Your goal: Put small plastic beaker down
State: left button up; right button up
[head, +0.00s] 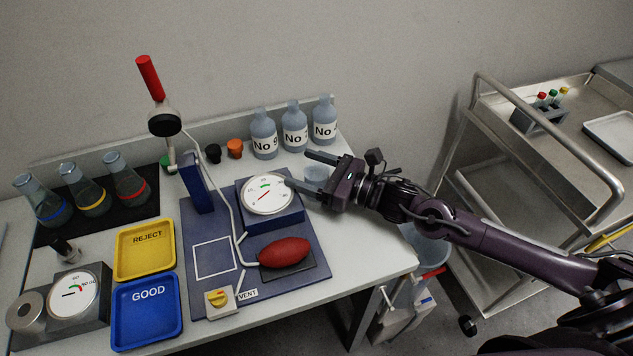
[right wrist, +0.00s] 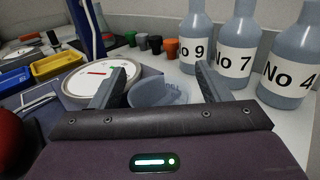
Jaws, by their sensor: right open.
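The small plastic beaker (head: 316,176) is pale and translucent and stands on the white bench, right of the round gauge. It also shows in the right wrist view (right wrist: 160,93), between the two fingers of my right gripper (right wrist: 158,88). In the head view my right gripper (head: 306,170) is open, with one finger behind the beaker and one in front. The fingers look apart from its walls. Part of the beaker's lower body is hidden by the gripper. My left gripper is not in view.
Bottles labelled No 9 (head: 263,135), No 7 (head: 294,128) and No 4 (head: 324,122) stand behind the beaker. The gauge (head: 268,194) sits close on its left. A yellow REJECT tray (head: 145,265) and blue GOOD tray (head: 147,327) lie further left. Bench space right of the red bulb (head: 284,252) is clear.

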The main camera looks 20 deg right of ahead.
jog(key=c, duration=1.1)
